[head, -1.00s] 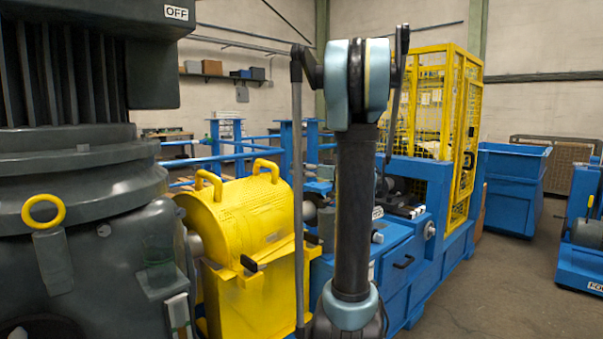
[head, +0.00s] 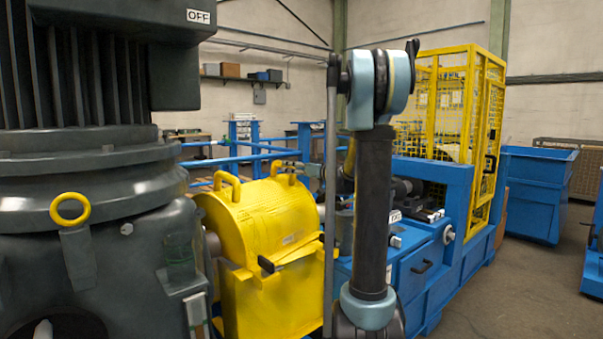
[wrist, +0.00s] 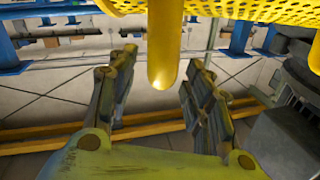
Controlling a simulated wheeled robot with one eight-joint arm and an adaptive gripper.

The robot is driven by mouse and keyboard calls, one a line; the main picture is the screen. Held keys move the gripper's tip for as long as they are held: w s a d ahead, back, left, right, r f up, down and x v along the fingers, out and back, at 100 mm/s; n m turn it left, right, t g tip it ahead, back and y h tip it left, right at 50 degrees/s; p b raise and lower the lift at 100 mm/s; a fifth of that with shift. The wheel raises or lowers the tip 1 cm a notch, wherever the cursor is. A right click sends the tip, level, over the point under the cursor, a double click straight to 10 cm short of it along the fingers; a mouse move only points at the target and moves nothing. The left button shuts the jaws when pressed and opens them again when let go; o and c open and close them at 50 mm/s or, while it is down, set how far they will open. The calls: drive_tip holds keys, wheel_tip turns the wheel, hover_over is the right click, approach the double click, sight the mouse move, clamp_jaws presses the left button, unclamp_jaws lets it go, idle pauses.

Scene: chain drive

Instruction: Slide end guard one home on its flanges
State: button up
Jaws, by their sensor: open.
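A yellow rounded guard housing (head: 262,225) with handles on top stands between the dark motor and the blue machine in the head view. I cannot tell whether it is end guard one. In the wrist view, a yellow perforated guard (wrist: 235,9) crosses the top, and a thick yellow bar with a rounded end (wrist: 163,45) hangs down from the top edge. My gripper (wrist: 158,100) is open, its fingers to either side of the bar in the picture. No contact shows. The gripper is not visible in the head view, and no flanges can be made out.
A large dark motor (head: 90,180) with a yellow ring fills the left. The blue machine bed (head: 430,260) and yellow mesh cage (head: 455,130) stand to the right of my arm. A blue bin (head: 540,190) stands farther right, with open floor in front.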

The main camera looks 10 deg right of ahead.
drive_tip(key=shift+x, duration=2.25)
drive_tip(key=shift+c, duration=0.5)
clamp_jaws()
